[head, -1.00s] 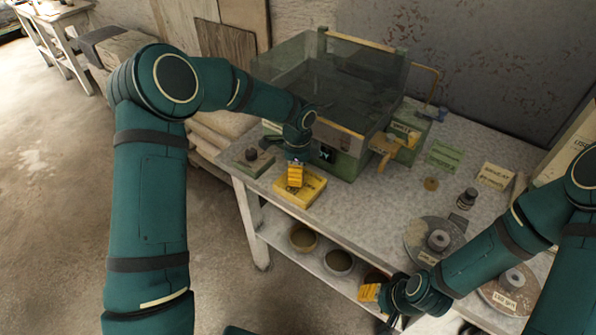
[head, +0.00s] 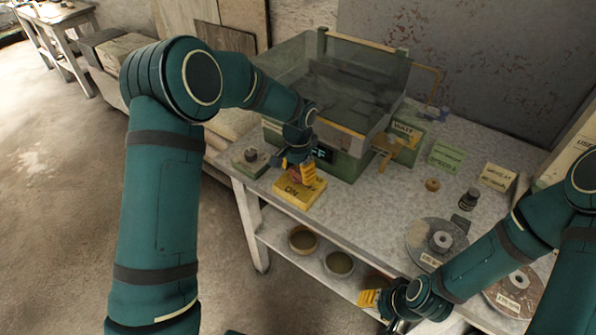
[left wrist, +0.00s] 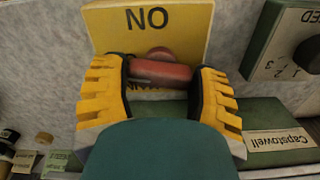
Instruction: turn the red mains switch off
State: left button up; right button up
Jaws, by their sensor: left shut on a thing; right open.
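The mains switch is a yellow box (head: 300,194) on the near left edge of the table, marked ON in the head view. It also shows in the left wrist view (left wrist: 150,32). Its red handle (left wrist: 160,72) lies crosswise between the yellow fingers of my left gripper (left wrist: 162,85). In the head view my left gripper (head: 297,174) is over the box, shut on the red handle, which it mostly hides. Lettering below the handle is partly covered. My right gripper (head: 369,298) is open and empty near the table's front edge.
A box with a black knob (head: 251,160) is left of the switch. Discs (head: 437,240) lie to the right. Bowls (head: 338,264) sit on the lower shelf.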

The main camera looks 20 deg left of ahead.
pick_arm(q)
jog(key=shift+n, duration=1.1)
jog(key=o, duration=1.2)
